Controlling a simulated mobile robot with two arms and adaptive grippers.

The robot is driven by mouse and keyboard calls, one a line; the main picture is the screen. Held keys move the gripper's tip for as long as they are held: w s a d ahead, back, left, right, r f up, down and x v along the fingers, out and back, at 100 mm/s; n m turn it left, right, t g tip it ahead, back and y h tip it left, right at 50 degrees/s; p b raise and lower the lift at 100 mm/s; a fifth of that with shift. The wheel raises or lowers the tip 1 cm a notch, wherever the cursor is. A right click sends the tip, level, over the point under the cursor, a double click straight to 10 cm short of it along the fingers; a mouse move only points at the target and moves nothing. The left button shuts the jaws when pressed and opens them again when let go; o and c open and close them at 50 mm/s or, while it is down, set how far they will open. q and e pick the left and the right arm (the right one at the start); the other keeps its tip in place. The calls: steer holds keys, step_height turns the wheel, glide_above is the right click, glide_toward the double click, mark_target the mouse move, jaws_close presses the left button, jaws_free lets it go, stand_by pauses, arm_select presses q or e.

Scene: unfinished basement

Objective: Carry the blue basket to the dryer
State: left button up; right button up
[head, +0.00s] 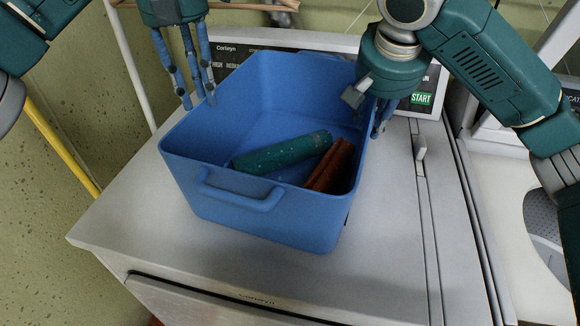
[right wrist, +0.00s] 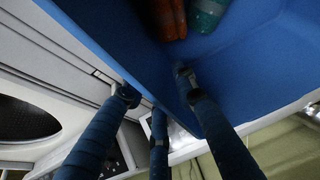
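The blue basket (head: 262,210) stands upright on the top of a light grey machine. It holds a dark green roll (head: 283,153) and a reddish-brown item (head: 328,165). My left gripper (head: 196,98) is open and empty, with its fingers apart and pointing down by the basket's left rim. My right gripper (head: 368,112) is at the basket's right wall. The right wrist view shows its spread fingers (right wrist: 157,92) straddling the wall, one inside and two outside, with no clear grip on it. The basket (right wrist: 105,45) and its contents also show there.
The grey machine's top (head: 130,225) has free room in front of and left of the basket. A control panel (head: 422,98) with a green START label stands behind. A second machine (head: 515,190) stands close on the right. A yellow pipe (head: 62,148) runs along the left wall.

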steer(key=v, duration=1.1)
steer(key=shift+r, duration=0.4)
steer(key=shift+a, duration=0.1)
